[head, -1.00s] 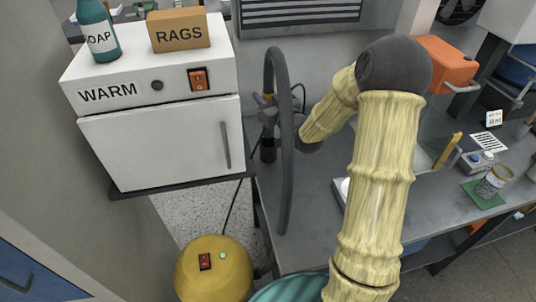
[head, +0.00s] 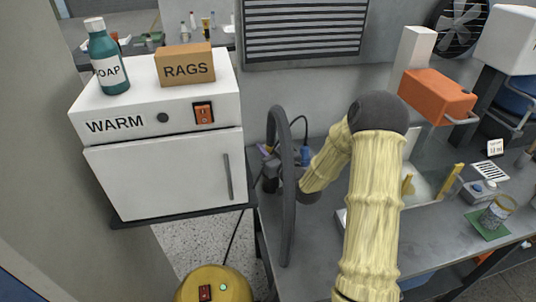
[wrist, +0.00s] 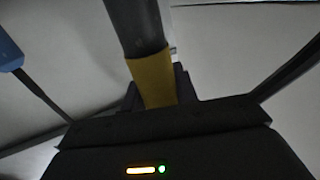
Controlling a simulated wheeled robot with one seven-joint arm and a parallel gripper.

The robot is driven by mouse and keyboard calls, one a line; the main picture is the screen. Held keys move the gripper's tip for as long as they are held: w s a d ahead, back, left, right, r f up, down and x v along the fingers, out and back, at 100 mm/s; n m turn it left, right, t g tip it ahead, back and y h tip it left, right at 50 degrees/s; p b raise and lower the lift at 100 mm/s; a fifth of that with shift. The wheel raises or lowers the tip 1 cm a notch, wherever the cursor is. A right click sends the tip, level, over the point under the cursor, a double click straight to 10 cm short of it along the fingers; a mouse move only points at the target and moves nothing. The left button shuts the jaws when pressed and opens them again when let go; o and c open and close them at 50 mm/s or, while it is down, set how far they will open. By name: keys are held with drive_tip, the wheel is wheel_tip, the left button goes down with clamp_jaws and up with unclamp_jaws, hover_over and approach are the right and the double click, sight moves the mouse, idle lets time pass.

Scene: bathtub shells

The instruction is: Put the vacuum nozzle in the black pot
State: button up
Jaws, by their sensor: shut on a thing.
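My gripper (head: 270,178) is low at the back of the grey bench, just right of the white cabinet. It is partly hidden behind a thick grey hose (head: 287,200). In the wrist view my gripper (wrist: 158,92) is shut on a dark tube with a yellow collar (wrist: 153,78). This appears to be the vacuum nozzle, with its far end out of the frame. I cannot make out a black pot in either view.
A white cabinet marked WARM (head: 165,180) carries a soap bottle (head: 107,58) and a RAGS box (head: 186,64). A yellow canister (head: 222,284) stands below. An orange box (head: 437,95), a sink (head: 425,185) and a jar (head: 497,212) are at right. Bare bench (head: 310,245) lies between.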

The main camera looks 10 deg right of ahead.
drive_tip(key=shift+f, duration=1.35)
drive_tip(key=shift+f, duration=0.15)
drive_tip(key=o, duration=1)
drive_tip(key=shift+r, duration=0.2)
drive_tip(key=b+v, duration=0.3)
drive_tip(key=v, duration=0.9)
